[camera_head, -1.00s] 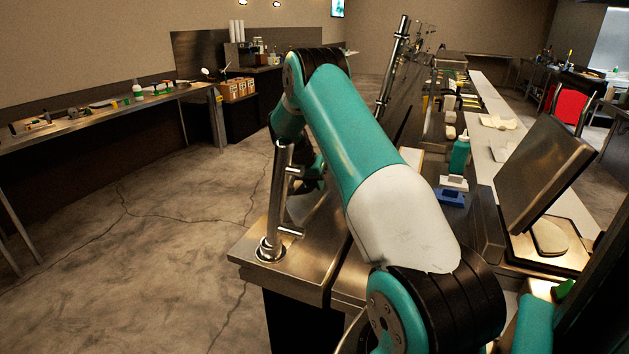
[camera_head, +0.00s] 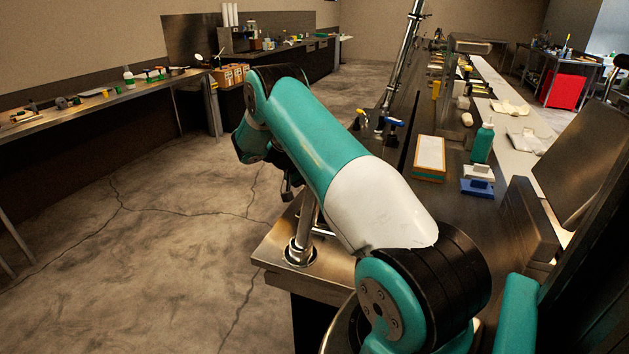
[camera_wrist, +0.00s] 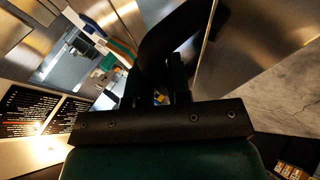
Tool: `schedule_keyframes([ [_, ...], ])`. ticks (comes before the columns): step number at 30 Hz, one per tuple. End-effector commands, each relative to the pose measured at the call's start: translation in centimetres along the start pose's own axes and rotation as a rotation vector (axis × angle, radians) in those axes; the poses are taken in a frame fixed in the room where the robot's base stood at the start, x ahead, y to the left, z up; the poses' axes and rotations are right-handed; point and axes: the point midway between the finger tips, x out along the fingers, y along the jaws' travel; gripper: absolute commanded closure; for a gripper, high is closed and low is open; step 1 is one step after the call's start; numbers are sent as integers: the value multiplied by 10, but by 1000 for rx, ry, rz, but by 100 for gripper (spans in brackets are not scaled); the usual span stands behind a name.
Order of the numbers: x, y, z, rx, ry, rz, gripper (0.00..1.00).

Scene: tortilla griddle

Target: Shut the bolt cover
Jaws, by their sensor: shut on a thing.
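My gripper (camera_wrist: 155,90) shows in the wrist view, its two dark fingers closed at the middle. A thick black curved piece (camera_wrist: 165,40) rises between and beyond the fingers, and they appear shut on it. I cannot tell whether this piece belongs to the bolt cover. In the head view my teal and white arm reaches to the left over the counter corner. Its far end hangs beside the counter, and the fingers are mostly hidden there. No bolt cover can be made out with certainty in either view.
A steel counter (camera_head: 272,250) runs away from me, with a chrome post (camera_head: 302,235) at its near corner. A teal bottle (camera_head: 483,142), an orange-edged box (camera_head: 429,158) and a blue block (camera_head: 476,188) stand on it. Open cracked floor (camera_head: 150,240) lies to the left.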

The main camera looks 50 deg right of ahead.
Motion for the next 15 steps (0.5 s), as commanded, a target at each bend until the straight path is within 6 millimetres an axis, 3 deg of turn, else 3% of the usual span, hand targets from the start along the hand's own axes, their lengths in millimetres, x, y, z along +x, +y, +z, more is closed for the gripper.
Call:
schedule_keyframes([
  [15,13,-13,8,0,-2,-3,100],
])
